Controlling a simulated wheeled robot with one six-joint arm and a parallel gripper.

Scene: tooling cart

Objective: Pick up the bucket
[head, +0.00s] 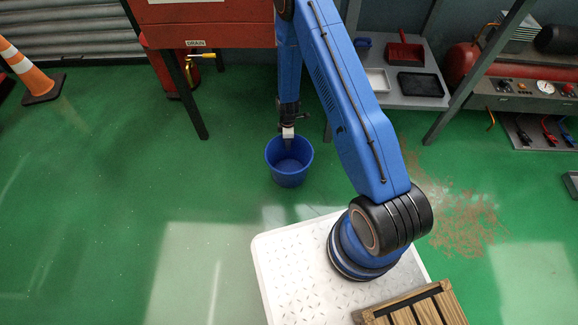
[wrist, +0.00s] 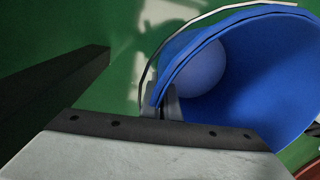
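The blue bucket (head: 289,177) stands upright in the head view, on or very near the green floor beyond the white platform. My gripper (head: 287,141) points down at its far rim. In the wrist view the bucket (wrist: 265,75) fills the right side, with its open mouth and pale inner bottom showing. The short fingers of my gripper (wrist: 164,104) sit close together with the bucket's rim between them, and they look shut on it. A thin pale wire handle runs along the rim. Whether the bucket's base touches the floor is hard to tell.
A red cabinet (head: 205,25) on dark legs stands behind the bucket at left. A grey shelf (head: 425,70) with trays and a red dustpan is at back right. A wooden crate (head: 420,308) sits on the white platform (head: 285,265). Floor left of the bucket is clear.

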